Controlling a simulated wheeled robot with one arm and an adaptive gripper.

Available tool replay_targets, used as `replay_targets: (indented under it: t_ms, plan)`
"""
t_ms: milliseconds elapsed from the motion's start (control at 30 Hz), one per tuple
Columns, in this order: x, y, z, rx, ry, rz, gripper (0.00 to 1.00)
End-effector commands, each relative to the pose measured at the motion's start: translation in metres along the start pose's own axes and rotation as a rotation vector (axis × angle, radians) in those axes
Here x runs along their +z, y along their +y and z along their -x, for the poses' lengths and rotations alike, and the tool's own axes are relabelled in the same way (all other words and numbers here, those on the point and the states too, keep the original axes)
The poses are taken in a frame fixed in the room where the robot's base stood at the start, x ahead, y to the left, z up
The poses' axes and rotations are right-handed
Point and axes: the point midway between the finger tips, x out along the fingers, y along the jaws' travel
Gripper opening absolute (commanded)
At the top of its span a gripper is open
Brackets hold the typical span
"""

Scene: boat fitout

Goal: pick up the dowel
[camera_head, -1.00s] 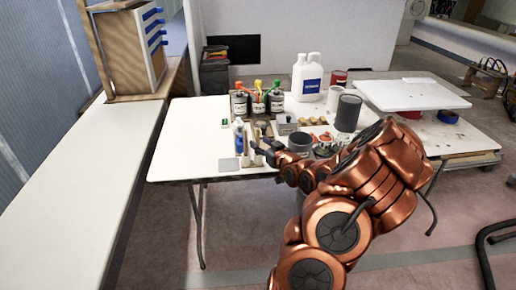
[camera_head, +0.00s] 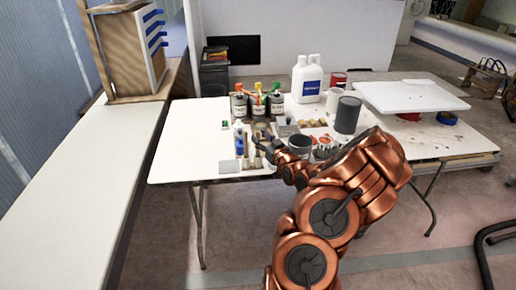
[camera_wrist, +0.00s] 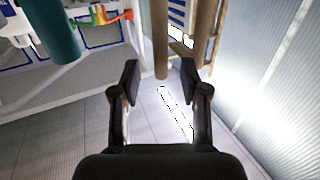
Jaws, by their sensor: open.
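A brown wooden rod, which looks like the dowel (camera_wrist: 160,36), comes down from the top of the wrist view. Its rounded end lies between the two fingertips of my gripper (camera_wrist: 160,72), with a visible gap on each side. The fingers are open and hold nothing. In the head view my gripper (camera_head: 266,147) is low over the front of the white table, beside a small group of upright items. The dowel is too small there to single out with certainty.
A second brown rod (camera_wrist: 206,28) stands close right of the fingers in the wrist view, and a teal cylinder (camera_wrist: 52,32) is at left. In the head view, cans (camera_head: 239,104), a grey cylinder (camera_head: 348,114) and white jugs (camera_head: 307,80) crowd the table (camera_head: 185,140). Its left part is clear.

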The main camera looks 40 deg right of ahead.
Motion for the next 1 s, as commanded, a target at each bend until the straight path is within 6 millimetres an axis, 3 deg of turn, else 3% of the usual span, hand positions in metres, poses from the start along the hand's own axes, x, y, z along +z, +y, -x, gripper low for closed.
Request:
replay_targets:
  t_ms: [300,667,1000]
  plan:
    - [0.000,-0.001,-0.026,-0.001,0.000,0.002,0.45]
    - [0.001,-0.001,-0.030,0.000,0.000,-0.001,0.45]
    - [0.001,-0.001,-0.030,0.000,0.000,-0.001,0.10]
